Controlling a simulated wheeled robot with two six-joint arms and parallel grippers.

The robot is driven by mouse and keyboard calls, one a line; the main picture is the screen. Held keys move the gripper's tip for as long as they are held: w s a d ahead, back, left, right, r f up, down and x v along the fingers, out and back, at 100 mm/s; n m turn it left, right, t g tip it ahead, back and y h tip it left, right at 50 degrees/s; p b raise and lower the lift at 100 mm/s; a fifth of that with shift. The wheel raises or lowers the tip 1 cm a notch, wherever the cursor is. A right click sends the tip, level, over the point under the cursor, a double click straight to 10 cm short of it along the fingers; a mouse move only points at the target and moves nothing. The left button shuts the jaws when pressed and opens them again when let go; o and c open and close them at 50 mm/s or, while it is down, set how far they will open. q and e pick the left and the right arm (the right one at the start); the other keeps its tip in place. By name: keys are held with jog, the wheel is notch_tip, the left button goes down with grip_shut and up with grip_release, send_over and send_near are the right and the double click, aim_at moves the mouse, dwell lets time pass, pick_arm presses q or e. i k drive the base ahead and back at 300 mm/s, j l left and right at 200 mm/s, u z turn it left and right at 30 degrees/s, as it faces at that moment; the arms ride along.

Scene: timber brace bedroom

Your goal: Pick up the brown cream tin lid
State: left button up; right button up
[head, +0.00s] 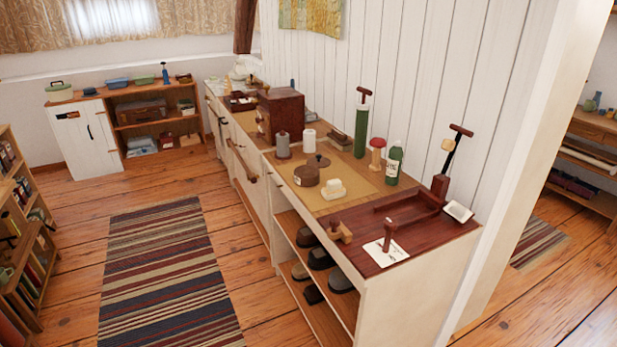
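A round brown tin (306,176) stands on the tan mat (345,176) on the long low cabinet along the white plank wall. A darker brown round lid with a small knob (319,161) shows just behind and to the right of the tin. I cannot tell whether this lid leans on the tin or lies apart from it. Neither of my grippers shows in the head view.
A cream block-like object (333,189) sits right of the tin. Grey (283,145) and white (309,139) cylinders stand behind it. Floor with a striped rug (158,275) lies open before the cabinet.

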aim_at(317, 161)
jog(key=i+j+z, duration=0.15)
jog(key=i+j, duration=0.45)
jog(key=i+j+z, duration=0.1)
jog(key=i+j, duration=0.5)
jog(key=j, duration=0.2)
